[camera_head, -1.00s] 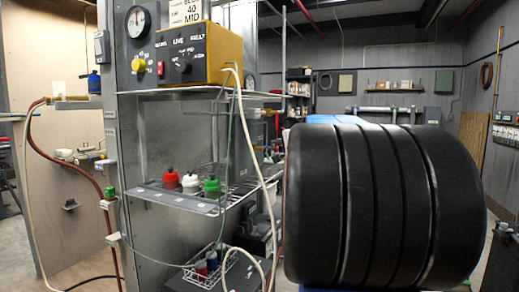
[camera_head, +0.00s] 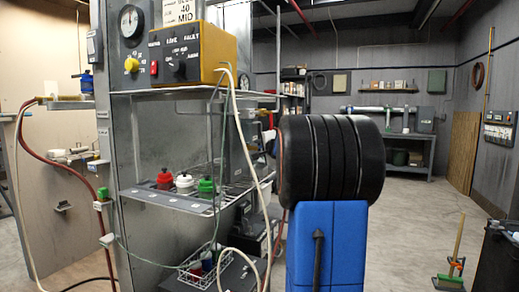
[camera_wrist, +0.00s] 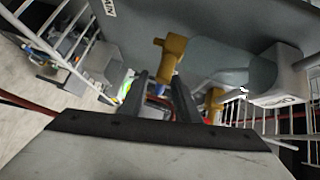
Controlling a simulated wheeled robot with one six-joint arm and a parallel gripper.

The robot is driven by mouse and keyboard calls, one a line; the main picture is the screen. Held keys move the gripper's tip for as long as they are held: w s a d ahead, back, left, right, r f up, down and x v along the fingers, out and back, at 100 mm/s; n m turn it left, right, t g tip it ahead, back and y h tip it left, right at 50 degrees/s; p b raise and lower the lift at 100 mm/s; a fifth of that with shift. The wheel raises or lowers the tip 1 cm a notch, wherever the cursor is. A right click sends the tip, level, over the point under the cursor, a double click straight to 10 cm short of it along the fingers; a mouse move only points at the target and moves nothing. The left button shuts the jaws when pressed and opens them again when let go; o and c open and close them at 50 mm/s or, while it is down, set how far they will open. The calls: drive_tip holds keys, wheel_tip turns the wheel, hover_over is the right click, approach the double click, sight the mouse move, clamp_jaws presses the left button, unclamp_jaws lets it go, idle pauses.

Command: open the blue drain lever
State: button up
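In the wrist view a small blue part (camera_wrist: 159,89) shows between the fingers, just below a brass fitting (camera_wrist: 171,54); it may be the blue drain lever, but its shape is mostly hidden. The brass fitting is beside a grey-green bowl (camera_wrist: 232,64) with a pale cap at its right. My gripper (camera_wrist: 159,84) has its two dark fingers apart, with a gap between them. I cannot tell how near the blue part is, and no touch shows. In the head view my gripper is hidden. A blue fitting (camera_head: 86,81) is on the left by the pale wall.
A steel rack carries a yellow control box (camera_head: 190,55) and a shelf (camera_head: 150,195) with red, white and green capped bottles. Hoses hang in front. A wire basket (camera_head: 203,272) is below. In the wrist view, white wire racks (camera_wrist: 55,35) flank the gripper.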

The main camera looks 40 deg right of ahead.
clamp_jaws()
drive_tip(key=shift+f+m+g+y, duration=0.2)
drive_tip(key=shift+m+g+y, duration=0.1)
idle(0.4)
drive_tip(key=shift+f+m+g+y, duration=0.5)
drive_tip(key=shift+m+g, duration=0.1)
drive_tip(key=shift+m, duration=0.1)
drive_tip(key=shift+s+a+f+m+g+y, duration=0.2)
drive_tip(key=shift+a+f+m+g+y, duration=0.3)
drive_tip(key=shift+m+g+y, duration=0.85)
drive_tip(key=shift+s+a+f+m+g+y, duration=0.3)
drive_tip(key=shift+a+m+g+y, duration=0.35)
drive_tip(key=shift+y, duration=1.25)
drive_tip(key=shift+s+a+f+m+g+y, duration=0.15)
drive_tip(key=shift+a+f+m+g+y, duration=0.35)
drive_tip(key=shift+m+g+y, duration=0.85)
drive_tip(key=shift+a+t+y, duration=0.1)
drive_tip(key=shift+t+y, duration=0.3)
drive_tip(key=shift+t, duration=0.05)
